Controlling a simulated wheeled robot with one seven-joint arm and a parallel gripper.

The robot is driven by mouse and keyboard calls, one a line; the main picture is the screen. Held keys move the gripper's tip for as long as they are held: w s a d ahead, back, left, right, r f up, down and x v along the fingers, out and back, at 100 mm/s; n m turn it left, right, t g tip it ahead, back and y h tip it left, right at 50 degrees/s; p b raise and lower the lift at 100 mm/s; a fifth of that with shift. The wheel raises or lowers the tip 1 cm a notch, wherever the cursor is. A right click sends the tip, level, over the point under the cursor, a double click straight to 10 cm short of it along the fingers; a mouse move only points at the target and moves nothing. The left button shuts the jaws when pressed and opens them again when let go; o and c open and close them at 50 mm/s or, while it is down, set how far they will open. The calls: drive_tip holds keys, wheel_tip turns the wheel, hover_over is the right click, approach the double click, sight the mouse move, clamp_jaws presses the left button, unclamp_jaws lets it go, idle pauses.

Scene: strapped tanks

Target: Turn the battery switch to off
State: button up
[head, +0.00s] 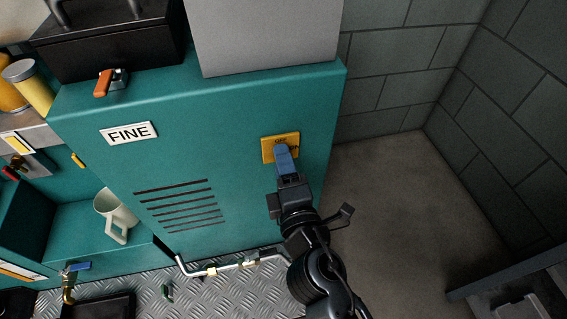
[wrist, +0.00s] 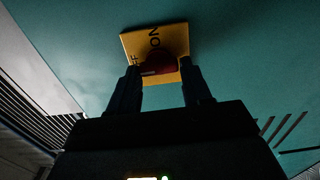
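The battery switch is a red knob (wrist: 160,64) on a yellow plate (head: 267,150) at the right part of the teal cabinet's front. The plate (wrist: 176,38) also shows in the wrist view, with ON readable and part of a second word near the left finger. In the head view OFF shows at the plate's top, and my gripper (head: 285,160) covers the knob. In the wrist view my gripper (wrist: 162,86) has its fingers apart, one on each side of the knob. They look open, with no clear contact. The knob's exact pointing direction is hard to tell.
An orange-handled item (head: 104,84), a black box (head: 110,40) and a grey box (head: 262,35) sit on top. A metal pipe (head: 225,267) runs low in front. Bare floor lies right.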

drive_tip(key=o, duration=0.4)
drive_tip(key=b+v, duration=0.1)
drive_tip(key=v, duration=0.6)
drive_tip(key=shift+s, duration=0.4)
drive_tip(key=shift+d, duration=0.2)
